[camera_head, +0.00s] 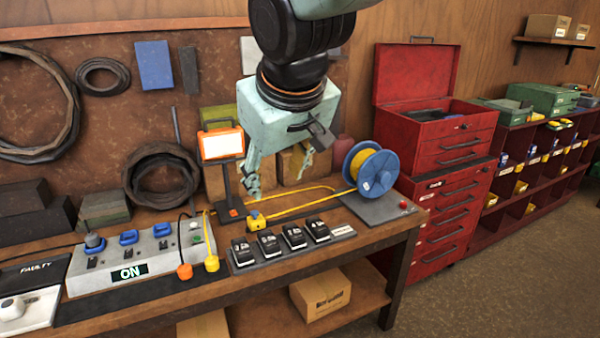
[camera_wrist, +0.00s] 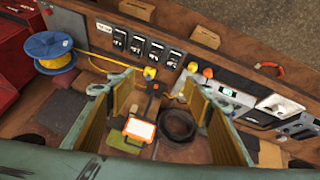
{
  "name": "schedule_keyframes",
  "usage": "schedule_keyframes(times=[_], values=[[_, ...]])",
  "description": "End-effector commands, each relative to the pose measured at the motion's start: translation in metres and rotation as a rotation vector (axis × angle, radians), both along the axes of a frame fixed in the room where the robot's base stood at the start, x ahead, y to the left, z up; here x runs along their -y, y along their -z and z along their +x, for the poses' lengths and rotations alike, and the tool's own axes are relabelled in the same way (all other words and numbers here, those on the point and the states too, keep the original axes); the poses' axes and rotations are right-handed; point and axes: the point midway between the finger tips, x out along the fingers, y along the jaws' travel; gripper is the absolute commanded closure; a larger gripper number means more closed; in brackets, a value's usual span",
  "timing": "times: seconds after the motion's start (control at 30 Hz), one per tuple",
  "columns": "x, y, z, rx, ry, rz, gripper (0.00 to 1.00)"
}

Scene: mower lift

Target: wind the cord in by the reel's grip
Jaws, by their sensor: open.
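The reel (camera_head: 371,170) has blue flanges and yellow cord wound on it, and stands on a grey base plate (camera_head: 384,208) at the bench's right end. In the wrist view the reel (camera_wrist: 50,50) is at the upper left, outside the fingers. I cannot make out its grip. The loose yellow cord (camera_head: 300,208) runs left along the bench to a yellow block (camera_head: 257,221). My gripper (camera_head: 280,176) is open and empty, pointing down above the bench, left of the reel and apart from it. Its spread fingers also show in the wrist view (camera_wrist: 163,95).
A work lamp (camera_head: 221,145) stands left behind my gripper. A row of black blocks (camera_head: 279,243) lies in front. A grey control box (camera_head: 140,262) reads ON at the left. A red tool chest (camera_head: 440,170) stands right of the bench. Coiled hoses hang behind.

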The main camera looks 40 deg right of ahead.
Motion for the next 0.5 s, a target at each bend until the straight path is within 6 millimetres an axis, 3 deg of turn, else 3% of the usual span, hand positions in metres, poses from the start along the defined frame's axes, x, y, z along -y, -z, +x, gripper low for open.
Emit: schedule_keyframes(times=[0.5], values=[[0.096, 0.008, 0.106, 0.118, 0.034, -0.083, 0.53]])
